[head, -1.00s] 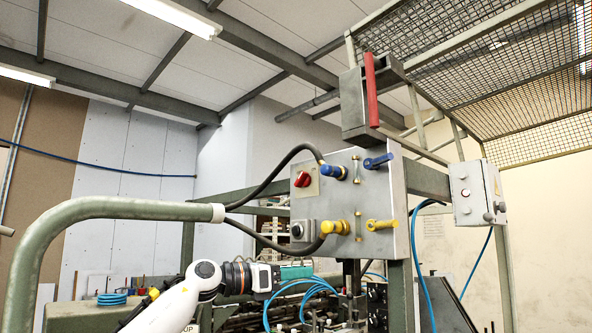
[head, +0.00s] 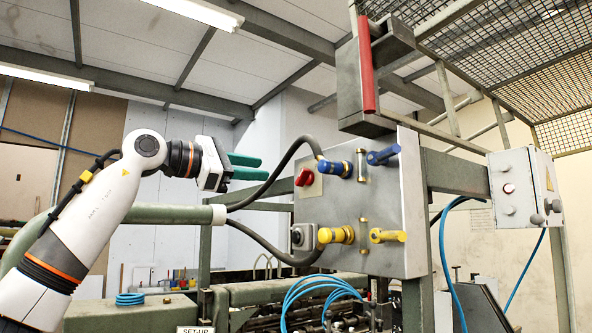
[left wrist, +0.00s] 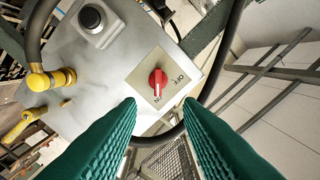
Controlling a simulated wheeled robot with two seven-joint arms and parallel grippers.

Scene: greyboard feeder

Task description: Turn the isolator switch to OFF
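The isolator switch (head: 304,178) is a red rotary knob on a pale square plate at the upper left of the grey panel. In the left wrist view the red knob (left wrist: 157,80) sits ahead, between and beyond the fingertips. Its pale mark appears to point to the ON lettering; OFF is printed to the right. My left gripper (head: 260,167) is left of the knob, roughly level with it and apart from it. Its green fingers, also in the left wrist view (left wrist: 160,106), are open and empty. My right gripper is not in view.
The grey panel (head: 385,230) also carries a black button (head: 297,236), blue connectors (head: 382,156) and yellow connectors (head: 387,236). A dark hose (head: 268,190) curves close to my gripper. A thick green rail (head: 165,213) runs below it. A red-edged box (head: 367,70) stands above.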

